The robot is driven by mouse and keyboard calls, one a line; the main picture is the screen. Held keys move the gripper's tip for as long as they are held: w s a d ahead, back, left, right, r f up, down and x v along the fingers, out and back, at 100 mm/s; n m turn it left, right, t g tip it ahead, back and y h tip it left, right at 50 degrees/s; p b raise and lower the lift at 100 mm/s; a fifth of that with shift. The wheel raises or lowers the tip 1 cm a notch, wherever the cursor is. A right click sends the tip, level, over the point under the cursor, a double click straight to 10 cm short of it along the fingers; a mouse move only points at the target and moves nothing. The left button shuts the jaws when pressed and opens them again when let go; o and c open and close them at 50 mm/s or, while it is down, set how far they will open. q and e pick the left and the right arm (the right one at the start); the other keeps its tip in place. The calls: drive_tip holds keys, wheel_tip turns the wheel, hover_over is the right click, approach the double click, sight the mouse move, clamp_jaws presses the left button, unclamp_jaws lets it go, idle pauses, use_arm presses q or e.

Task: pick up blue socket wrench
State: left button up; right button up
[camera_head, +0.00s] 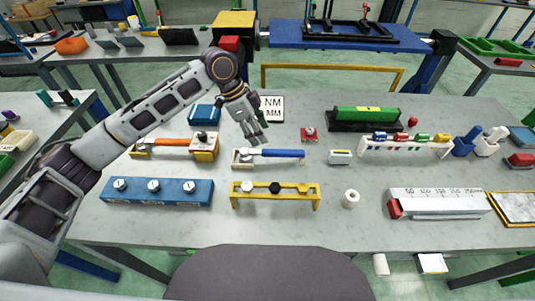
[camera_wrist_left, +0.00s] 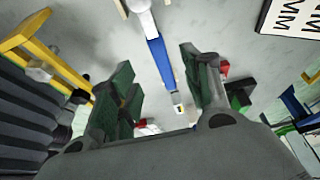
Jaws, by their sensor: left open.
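The blue socket wrench (camera_head: 276,153) lies in a pale holder (camera_head: 243,160) at the middle of the workbench, its blue handle pointing right. In the left wrist view the blue handle (camera_wrist_left: 160,62) shows between and beyond the two fingers. My left gripper (camera_head: 256,133) is open and empty, above and just behind the wrench, apart from it. In the left wrist view my left gripper (camera_wrist_left: 163,85) shows its two dark green fingers spread wide. My right gripper is in neither view.
An orange-handled tool (camera_head: 165,142) is left of the wrench. A yellow rack (camera_head: 275,199) and a blue block with knobs (camera_head: 157,190) stand in front. A small white box (camera_head: 340,157) is to the right.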

sight(270, 151)
use_arm(q)
drive_tip(key=x, duration=0.4)
drive_tip(key=shift+d+f, duration=0.1)
drive_tip(key=shift+f, duration=0.2)
drive_tip(key=shift+d+f, duration=0.25)
drive_tip(key=shift+f, duration=0.35)
drive_tip(key=shift+d+f, duration=0.1)
drive_tip(key=shift+f, duration=0.1)
drive_tip(key=x, duration=0.4)
drive_tip(key=shift+s, duration=0.1)
drive_tip(key=shift+d+f, duration=0.1)
drive_tip(key=shift+f, duration=0.25)
drive_tip(key=c, duration=0.9)
drive_tip(key=shift+r, duration=0.1)
clamp_jaws()
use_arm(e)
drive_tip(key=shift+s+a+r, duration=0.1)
